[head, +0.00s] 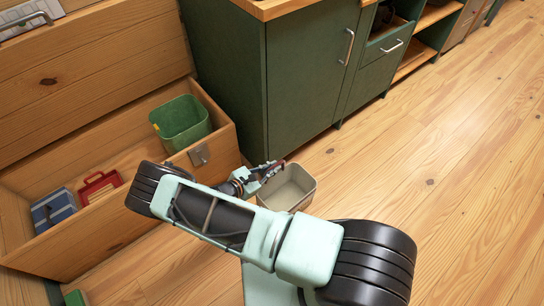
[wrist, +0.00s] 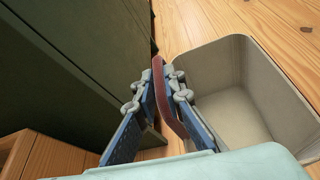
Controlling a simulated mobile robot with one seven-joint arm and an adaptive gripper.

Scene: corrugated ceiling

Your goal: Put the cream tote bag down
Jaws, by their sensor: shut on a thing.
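The cream tote bag (head: 302,191) is an open-topped, box-shaped bag beside the green cabinet, over the wooden floor. It also shows at the right of the wrist view (wrist: 262,72), upright and empty inside. My gripper (head: 271,170) is at the bag's far left side in the head view. In the wrist view my gripper (wrist: 159,95) is shut on the bag's reddish-brown strap handle, which runs between the two fingers. My arm hides the bag's near left part. I cannot tell whether its base touches the floor.
A green cabinet (head: 300,75) stands close behind my gripper. At left is an open wooden chest (head: 215,150) holding a green bin (head: 181,122), a red item (head: 100,186) and a blue item (head: 52,208). The wooden floor (head: 450,170) at right is clear.

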